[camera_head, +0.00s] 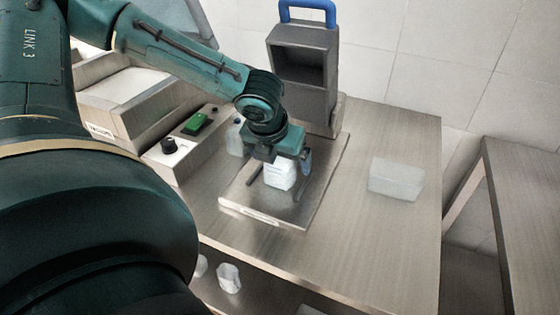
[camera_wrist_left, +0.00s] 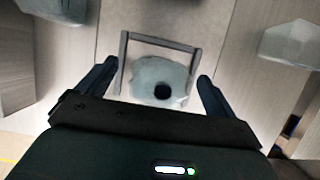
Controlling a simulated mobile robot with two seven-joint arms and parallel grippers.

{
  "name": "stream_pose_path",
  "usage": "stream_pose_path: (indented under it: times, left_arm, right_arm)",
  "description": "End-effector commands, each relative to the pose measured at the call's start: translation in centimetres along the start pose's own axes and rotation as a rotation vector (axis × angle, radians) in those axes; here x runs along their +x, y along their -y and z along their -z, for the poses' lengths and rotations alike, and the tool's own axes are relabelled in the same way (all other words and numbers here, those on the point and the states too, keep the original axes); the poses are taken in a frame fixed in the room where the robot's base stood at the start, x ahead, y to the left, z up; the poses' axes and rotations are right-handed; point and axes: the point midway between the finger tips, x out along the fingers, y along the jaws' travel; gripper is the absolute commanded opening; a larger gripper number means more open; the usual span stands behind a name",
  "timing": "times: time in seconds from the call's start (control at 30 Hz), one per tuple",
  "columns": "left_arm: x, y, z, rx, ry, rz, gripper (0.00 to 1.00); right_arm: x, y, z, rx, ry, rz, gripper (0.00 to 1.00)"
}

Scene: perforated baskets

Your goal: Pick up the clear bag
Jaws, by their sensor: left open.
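A whitish, partly see-through bag (camera_head: 281,175) stands on the metal plate of the bench device, just below my left gripper (camera_head: 280,166). In the left wrist view the bag (camera_wrist_left: 158,72) shows between the two dark fingers of my left gripper (camera_wrist_left: 156,78), with a dark round spot on its near side. The fingers are apart, one on each side of the bag, with a visible gap to it. A thin grey bracket (camera_wrist_left: 160,40) runs around the bag's far side and flanks. My right gripper is not in view.
A translucent box (camera_head: 396,180) sits on the open right part of the table (camera_head: 350,240). A dark grey device with a blue handle (camera_head: 304,65) stands behind the plate (camera_head: 290,208). A control box with a green switch (camera_head: 196,123) is left. Small clear items (camera_head: 229,278) lie on a lower shelf.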

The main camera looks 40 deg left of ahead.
Motion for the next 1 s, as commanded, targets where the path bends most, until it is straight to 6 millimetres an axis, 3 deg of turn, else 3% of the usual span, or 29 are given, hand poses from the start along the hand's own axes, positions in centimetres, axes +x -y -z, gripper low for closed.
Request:
stream_pose_path:
  times: [0.2, 0.87, 1.0]
  left_arm:
    - [0.0, 0.01, -0.03, 0.0, 0.0, 0.0, 0.92]
    - [-0.04, 0.01, -0.04, 0.0, 0.001, 0.0, 0.38]
    - [-0.04, 0.01, -0.04, 0.0, 0.001, 0.0, 0.36]
  right_arm:
    - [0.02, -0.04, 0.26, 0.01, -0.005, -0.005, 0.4]
    - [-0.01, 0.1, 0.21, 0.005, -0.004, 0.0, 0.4]
    - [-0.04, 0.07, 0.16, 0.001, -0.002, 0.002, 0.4]
